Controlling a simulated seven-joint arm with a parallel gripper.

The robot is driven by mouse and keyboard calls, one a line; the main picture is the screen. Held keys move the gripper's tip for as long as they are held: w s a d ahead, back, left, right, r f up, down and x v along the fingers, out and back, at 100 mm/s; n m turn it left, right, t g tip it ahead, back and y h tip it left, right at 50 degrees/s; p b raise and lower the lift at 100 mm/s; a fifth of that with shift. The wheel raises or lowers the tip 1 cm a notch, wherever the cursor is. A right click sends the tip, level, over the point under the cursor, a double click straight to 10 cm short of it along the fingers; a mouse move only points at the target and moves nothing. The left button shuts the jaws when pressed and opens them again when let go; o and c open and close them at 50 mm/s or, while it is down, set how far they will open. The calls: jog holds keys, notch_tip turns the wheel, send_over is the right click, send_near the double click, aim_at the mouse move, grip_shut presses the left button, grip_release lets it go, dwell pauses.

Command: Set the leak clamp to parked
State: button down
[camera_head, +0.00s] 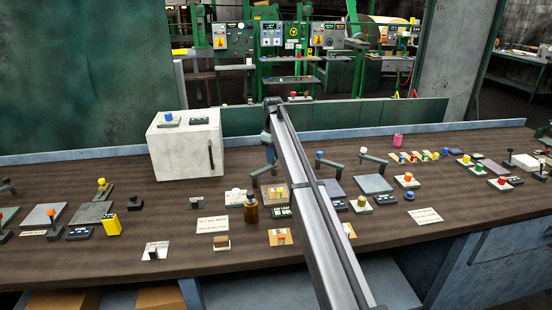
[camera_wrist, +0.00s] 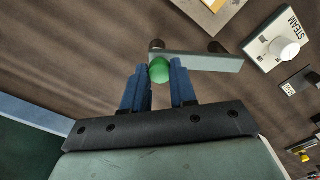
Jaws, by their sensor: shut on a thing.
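In the wrist view, a grey lever bar (camera_wrist: 208,61) lies roughly level across the picture, with a green knob (camera_wrist: 159,69) at its left end and a dark round post behind each end. My gripper (camera_wrist: 161,78) has its blue fingers closed around the green knob. In the head view, my gripper (camera_head: 269,152) is low over the bench, left of my arm, and the knob is hidden there. I cannot read a label on this lever, so I cannot tell from lettering that it is the leak clamp.
A white plate marked STEAM with a white button (camera_wrist: 286,48) is right of the lever. A brown bottle (camera_head: 251,209) and a white box (camera_head: 185,148) stand to the left.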

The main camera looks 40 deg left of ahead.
jog(key=shift+w+a+n, duration=0.15)
jog(key=shift+a+n, duration=0.85)
jog(key=shift+n, duration=0.2)
jog(key=shift+a, duration=0.1)
jog(key=c, duration=0.9)
grip_release()
notch_tip(320, 180, up, 14)
jog(key=shift+f, duration=0.15)
